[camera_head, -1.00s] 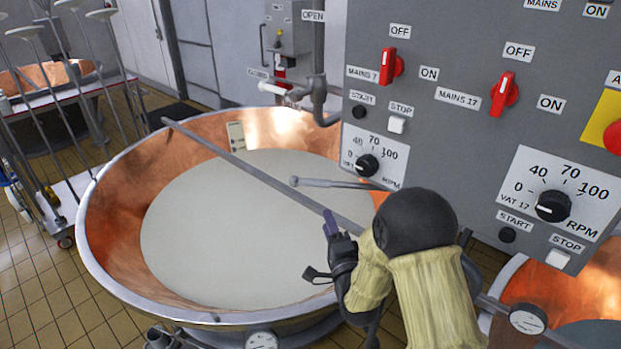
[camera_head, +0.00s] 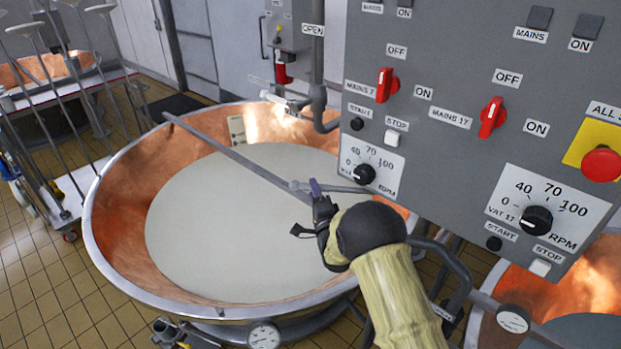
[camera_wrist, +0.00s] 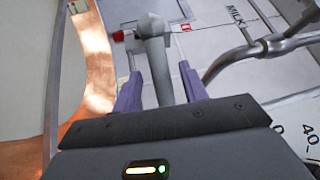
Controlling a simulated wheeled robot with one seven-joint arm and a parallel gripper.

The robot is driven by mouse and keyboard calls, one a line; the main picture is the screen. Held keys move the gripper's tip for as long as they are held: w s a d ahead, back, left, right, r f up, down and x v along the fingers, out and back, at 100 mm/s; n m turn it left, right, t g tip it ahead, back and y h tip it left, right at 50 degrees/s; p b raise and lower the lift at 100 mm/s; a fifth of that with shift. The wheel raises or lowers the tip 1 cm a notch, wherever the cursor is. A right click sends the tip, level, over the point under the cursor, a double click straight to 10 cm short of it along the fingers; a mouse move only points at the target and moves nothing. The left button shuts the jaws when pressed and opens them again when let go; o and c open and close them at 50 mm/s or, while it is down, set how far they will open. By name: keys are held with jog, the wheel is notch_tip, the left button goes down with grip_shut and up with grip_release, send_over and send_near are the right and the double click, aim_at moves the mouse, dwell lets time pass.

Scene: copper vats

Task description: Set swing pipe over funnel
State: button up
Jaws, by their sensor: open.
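A thin grey pipe (camera_head: 345,188), which looks like the swing pipe, juts out leftward below the control panel over the vat, with a rounded end. In the wrist view a grey pipe (camera_wrist: 158,70) with a knobbed far end lies between my purple fingers, with gaps on both sides; it looks like the same pipe. My gripper (camera_head: 314,190) is open at this pipe, above the vat's right side; its fingers also show in the wrist view (camera_wrist: 160,85). I cannot make out a funnel in either view.
The copper vat (camera_head: 120,220) holds white liquid, and a long grey bar (camera_head: 230,155) crosses above it. The control panel (camera_head: 450,60) with red switches stands close at right. A tool rack stands at far left.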

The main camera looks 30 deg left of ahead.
jog(key=p+x, duration=0.1)
jog(key=x, duration=0.3)
grip_shut()
dwell(0.4)
